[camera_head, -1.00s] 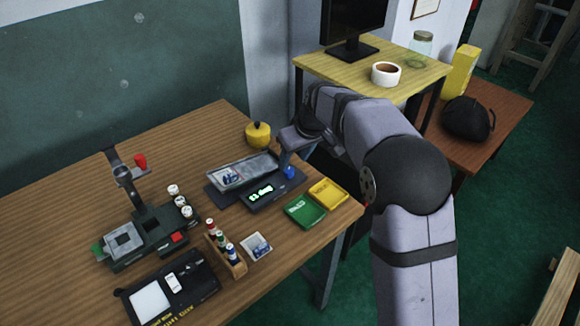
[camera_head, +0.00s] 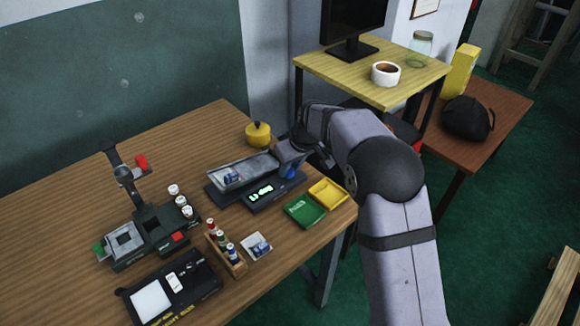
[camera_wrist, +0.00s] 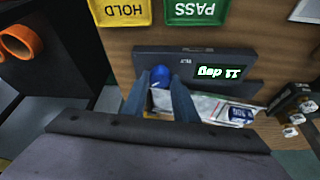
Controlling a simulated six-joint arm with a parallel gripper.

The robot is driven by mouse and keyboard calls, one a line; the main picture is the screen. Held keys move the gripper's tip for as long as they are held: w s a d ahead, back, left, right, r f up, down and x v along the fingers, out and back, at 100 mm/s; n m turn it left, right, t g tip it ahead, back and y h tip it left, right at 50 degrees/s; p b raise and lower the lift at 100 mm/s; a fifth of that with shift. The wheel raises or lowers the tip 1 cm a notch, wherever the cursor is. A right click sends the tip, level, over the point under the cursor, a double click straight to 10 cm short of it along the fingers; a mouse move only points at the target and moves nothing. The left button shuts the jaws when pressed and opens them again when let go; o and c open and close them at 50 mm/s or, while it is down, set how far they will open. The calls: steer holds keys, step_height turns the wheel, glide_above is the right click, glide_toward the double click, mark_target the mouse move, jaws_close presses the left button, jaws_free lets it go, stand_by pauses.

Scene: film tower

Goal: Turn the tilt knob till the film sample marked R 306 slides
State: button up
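The tilt knob is a blue knob (camera_head: 290,173) at the right end of the dark tilt device (camera_head: 262,204); it also shows in the wrist view (camera_wrist: 161,74). My gripper (camera_wrist: 161,82) has one finger on each side of the knob, close against it. In the head view my gripper (camera_head: 290,154) hides part of the knob. The grey tilting plate (camera_head: 257,168) is tilted. A clear film sample (camera_head: 231,176) with a blue label lies towards its left end; its label (camera_wrist: 238,114) is too small to read surely. The green display (camera_wrist: 222,73) reads about 11 deg.
Green PASS (camera_head: 304,211) and yellow HOLD (camera_head: 328,193) trays lie right of the device. A second labelled sample (camera_head: 257,246) lies on the table by a vial rack (camera_head: 234,264). A yellow pot (camera_head: 258,134) stands behind.

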steer(key=shift+p, duration=0.3)
steer(key=shift+c, duration=0.3)
steer(key=m+h+p, duration=0.1)
steer(key=m, duration=0.2)
steer(key=shift+a+r+p, duration=0.1)
steer(key=shift+r+p, duration=0.05)
steer(key=shift+p, duration=0.2)
steer(key=m, duration=0.1)
steer(key=m+h, duration=0.1)
steer(key=shift+s+a+f+m+t, duration=0.1)
steer(key=shift+f+m+t, duration=0.1)
steer(key=shift+m+t, duration=0.15)
steer(key=shift+m+h, duration=0.4)
steer(key=shift+m, duration=0.45)
steer(key=o, duration=1)
steer(key=shift+r, duration=0.1)
